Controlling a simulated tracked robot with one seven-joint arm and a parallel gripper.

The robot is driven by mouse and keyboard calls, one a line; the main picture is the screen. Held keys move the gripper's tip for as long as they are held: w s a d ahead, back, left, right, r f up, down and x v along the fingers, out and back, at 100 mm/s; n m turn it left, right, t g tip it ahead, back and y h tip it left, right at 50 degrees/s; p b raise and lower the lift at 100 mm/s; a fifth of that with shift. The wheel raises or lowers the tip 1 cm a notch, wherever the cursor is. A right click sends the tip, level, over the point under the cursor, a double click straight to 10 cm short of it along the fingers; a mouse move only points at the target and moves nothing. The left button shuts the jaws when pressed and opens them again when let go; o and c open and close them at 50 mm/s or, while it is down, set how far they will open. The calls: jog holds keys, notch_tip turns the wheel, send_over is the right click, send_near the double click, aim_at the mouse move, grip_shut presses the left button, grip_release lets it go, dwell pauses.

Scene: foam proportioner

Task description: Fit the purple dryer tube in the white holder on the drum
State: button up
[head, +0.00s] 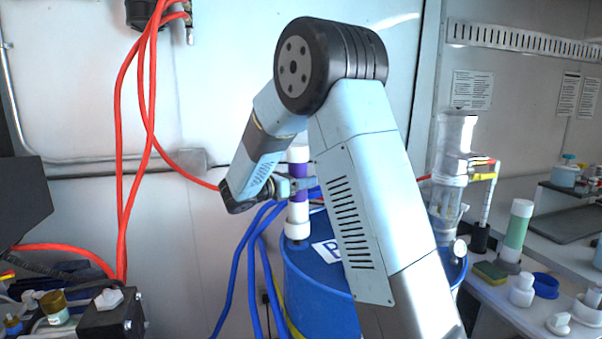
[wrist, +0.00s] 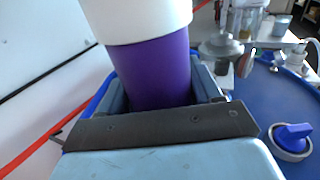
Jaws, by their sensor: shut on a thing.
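The dryer tube (head: 298,168) stands upright over the drum in the head view, purple in the middle with white ends. The wrist view shows its purple body (wrist: 155,72) and a white end above it. My gripper (head: 297,186) is shut on the purple part, with one jaw on each side of the tube. The white holder (head: 297,230) sits on the back left of the blue drum (head: 318,285), directly below the tube. The tube's lower white end meets or overlaps the holder in the picture; I cannot tell whether it is inside. The wrist view does not show the holder.
A clear cylinder assembly (head: 453,165) with a gauge stands at the drum's right. Blue hoses (head: 253,262) hang at the drum's left and red hoses (head: 123,150) hang farther left. A blue cap (wrist: 292,138) sits on the drum top. A bench with fittings is at right.

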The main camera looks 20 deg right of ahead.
jog(key=shift+f, duration=0.5)
jog(key=shift+s+a, duration=0.1)
jog(key=shift+a, duration=0.05)
dwell(1.1)
jog(key=shift+f, duration=0.45)
dwell(0.4)
jog(key=o, duration=1.1)
jog(key=shift+f, duration=0.1)
jog(key=shift+v, duration=5.5)
